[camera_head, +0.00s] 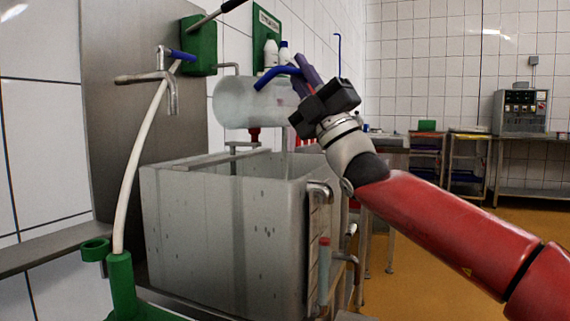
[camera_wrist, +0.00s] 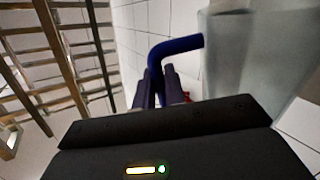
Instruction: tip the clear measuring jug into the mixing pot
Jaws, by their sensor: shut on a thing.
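The clear measuring jug (camera_head: 238,104) lies tipped on its side in the air above the steel mixing pot (camera_head: 235,235), with its blue handle (camera_head: 275,74) on top. My gripper (camera_head: 303,76) is shut on the blue handle. A faint pale vertical streak shows below the jug's right end; I cannot tell for sure whether it is liquid. In the wrist view the gripper's dark fingers (camera_wrist: 154,90) close on the blue handle, and the jug's cloudy clear wall (camera_wrist: 245,60) fills the right side. The inside bottom of the pot is hidden by its front wall.
A tap with a white hose (camera_head: 140,150) stands left of the pot. A green holder (camera_head: 120,280) is at the front left. Open floor lies to the right.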

